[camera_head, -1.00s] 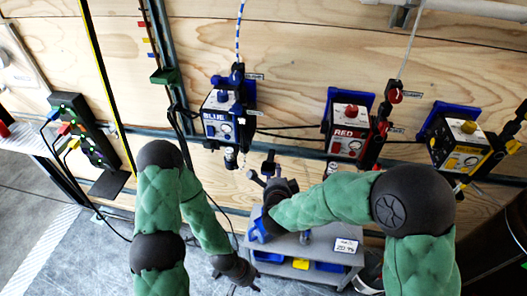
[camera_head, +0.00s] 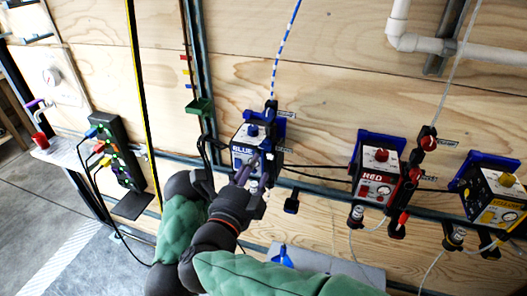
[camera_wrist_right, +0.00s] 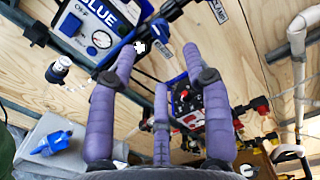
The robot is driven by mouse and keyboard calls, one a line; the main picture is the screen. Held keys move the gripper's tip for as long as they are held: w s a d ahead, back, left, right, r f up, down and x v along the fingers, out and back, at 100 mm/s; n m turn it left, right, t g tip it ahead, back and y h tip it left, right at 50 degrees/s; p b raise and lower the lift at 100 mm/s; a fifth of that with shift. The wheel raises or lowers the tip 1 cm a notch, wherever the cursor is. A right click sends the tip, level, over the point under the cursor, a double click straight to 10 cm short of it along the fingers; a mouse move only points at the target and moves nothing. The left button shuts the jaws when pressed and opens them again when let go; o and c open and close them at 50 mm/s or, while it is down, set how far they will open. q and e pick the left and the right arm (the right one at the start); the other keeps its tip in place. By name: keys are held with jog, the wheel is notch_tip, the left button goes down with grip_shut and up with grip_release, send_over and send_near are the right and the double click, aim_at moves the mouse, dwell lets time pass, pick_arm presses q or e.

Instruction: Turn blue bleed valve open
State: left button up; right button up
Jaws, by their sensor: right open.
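The blue filter unit (camera_head: 243,150), a white box labelled BLUE, hangs on the plywood wall in the head view, with a blue knob (camera_head: 254,130) on top. It also shows at upper left in the right wrist view (camera_wrist_right: 88,35). My right gripper (camera_head: 250,168) is open in front of its lower right side and partly covers it. In the right wrist view its purple fingers (camera_wrist_right: 160,55) are spread, with nothing held between them. One fingertip is close to a small white cross-shaped part (camera_wrist_right: 140,47); I cannot tell whether they touch. I cannot identify the bleed valve for certain. My left gripper is hidden.
The red unit (camera_head: 375,180) and yellow unit (camera_head: 495,195) hang to the right. A grey cart (camera_head: 335,263) below carries a blue part (camera_head: 282,256). Hoses run between units. A black panel with coloured plugs (camera_head: 117,150) stands at left.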

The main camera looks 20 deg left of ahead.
aim_at(264, 149)
jog(key=w+b, duration=0.1)
jog(key=w, duration=0.7)
jog(key=shift+w+b, duration=0.3)
jog(key=shift+b, duration=0.05)
grip_shut()
